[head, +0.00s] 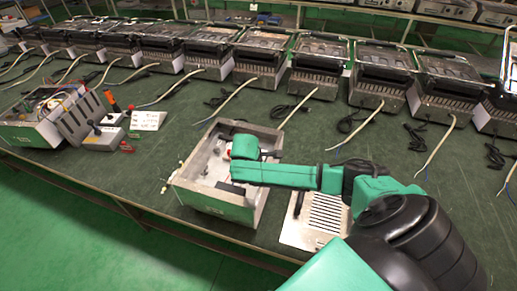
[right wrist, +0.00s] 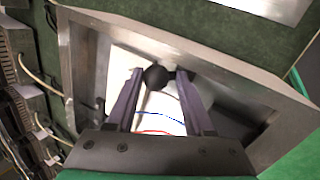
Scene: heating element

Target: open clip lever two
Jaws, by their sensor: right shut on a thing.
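An open metal box with a green front (head: 218,207) stands on the table near its front edge, and its grey wall shows in the right wrist view (right wrist: 225,58). My right arm reaches in from the right over this box. My right gripper (right wrist: 157,76) points down into the box, its two purple-grey fingers on either side of a black round knob (right wrist: 155,78), shut on it. The knob looks like the end of a clip lever; which lever it is, I cannot tell. In the head view my wrist hides the fingertips and the knob. My left gripper is not in view.
A slotted metal plate (head: 326,212) lies right of the box. A second open unit with wires (head: 42,115) and a grey control box with an orange-handled part (head: 103,135) stand at the left. A row of grill-like appliances (head: 261,57) with cables lines the back.

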